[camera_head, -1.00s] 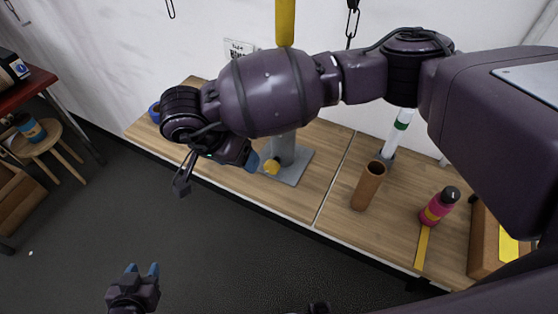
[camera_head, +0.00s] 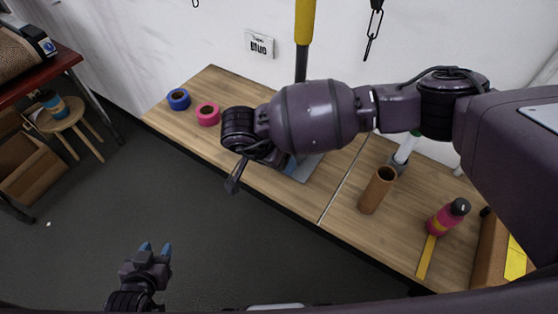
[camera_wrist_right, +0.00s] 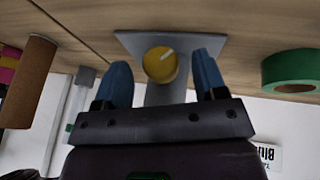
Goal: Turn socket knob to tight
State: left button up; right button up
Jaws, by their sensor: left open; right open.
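The socket knob (camera_wrist_right: 160,64) is a round yellow cap with a white line pointing to the upper right in the right wrist view. It sits on a grey post (camera_wrist_right: 165,93) on a grey base plate (camera_wrist_right: 133,40). My right gripper (camera_wrist_right: 162,75) is open, its blue fingertips on either side of the knob with visible gaps. In the head view my right arm hides the knob, and part of the plate (camera_head: 308,168) shows. No tight mark is readable. My left gripper (camera_head: 155,248) is open and empty over the floor at the lower left.
Blue tape (camera_head: 179,98) and pink tape (camera_head: 207,114) lie on the wooden bench (camera_head: 210,84). Green tape (camera_wrist_right: 291,72) is beside the plate. A stool (camera_head: 60,119) stands at left.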

jog(key=shift+x, duration=0.85)
jog(key=c, duration=0.9)
jog(key=shift+d+f+m+t+y+b, duration=0.1)
jog(key=shift+f+m+t+y+b, duration=0.15)
jog(key=shift+t+y+b, duration=0.7)
jog(key=t+y+b, duration=0.1)
jog(key=y+b, duration=0.1)
jog(key=b, duration=0.2)
jog(key=shift+s+m, duration=0.15)
jog(key=shift+m, duration=0.2)
jog(key=shift+d+r+t+y+b, duration=0.1)
jog(key=shift+t+y+b, duration=0.25)
jog(key=shift+y+b, duration=0.25)
jog(key=shift+r, duration=0.1)
